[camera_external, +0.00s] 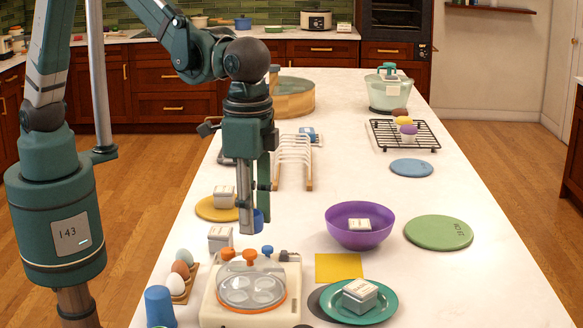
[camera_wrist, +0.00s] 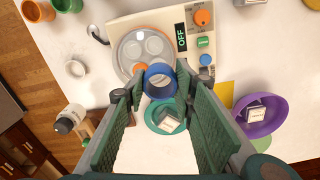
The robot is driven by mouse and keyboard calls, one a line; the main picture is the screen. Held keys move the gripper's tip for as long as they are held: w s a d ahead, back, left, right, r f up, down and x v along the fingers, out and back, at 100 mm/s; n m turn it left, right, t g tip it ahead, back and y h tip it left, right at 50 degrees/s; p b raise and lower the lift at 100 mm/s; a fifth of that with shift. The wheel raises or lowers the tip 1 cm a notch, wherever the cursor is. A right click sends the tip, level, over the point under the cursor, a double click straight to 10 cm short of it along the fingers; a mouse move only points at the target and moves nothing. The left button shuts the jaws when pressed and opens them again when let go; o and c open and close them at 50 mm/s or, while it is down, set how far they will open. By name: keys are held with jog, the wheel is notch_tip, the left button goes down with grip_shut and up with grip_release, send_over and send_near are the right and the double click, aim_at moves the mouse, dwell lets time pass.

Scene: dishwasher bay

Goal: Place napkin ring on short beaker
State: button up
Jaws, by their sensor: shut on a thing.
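My gripper (camera_external: 255,222) is shut on the blue napkin ring (camera_wrist: 160,72) and holds it above the counter. In the wrist view the ring sits between my fingertips (camera_wrist: 160,86), its opening facing the camera. A blue tumbler (camera_external: 159,306) stands upright at the front left. A small pale round vessel (camera_wrist: 75,68) shows in the wrist view, with an orange cup (camera_wrist: 38,11) and a green cup at the top left. I cannot tell which vessel is the short beaker.
An egg cooker (camera_external: 252,290) with knobs lies in front of my gripper, beside an egg holder (camera_external: 181,292). A purple bowl (camera_external: 360,233), yellow napkin (camera_external: 338,267) and teal plate (camera_external: 335,304) lie to the right. A white bottle (camera_wrist: 68,120) stands near the counter edge.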

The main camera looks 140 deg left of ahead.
jog(key=s+d+m, duration=0.2)
jog(key=s+d, duration=0.1)
jog(key=d, duration=0.6)
jog(key=s+d+r+m, duration=0.1)
jog(key=s+d+m, duration=0.1)
jog(key=d, duration=0.8)
jog(key=shift+s+d+m, duration=0.25)
jog(key=shift+s+m, duration=0.15)
jog(key=shift+s, duration=0.2)
send_over(157, 290)
jog(key=shift+d+f, duration=0.1)
jog(key=shift+f, duration=2.75)
jog(key=shift+f+p, duration=0.3)
jog(key=shift+f, duration=1.8)
jog(key=shift+f, duration=0.2)
jog(key=o, duration=0.8)
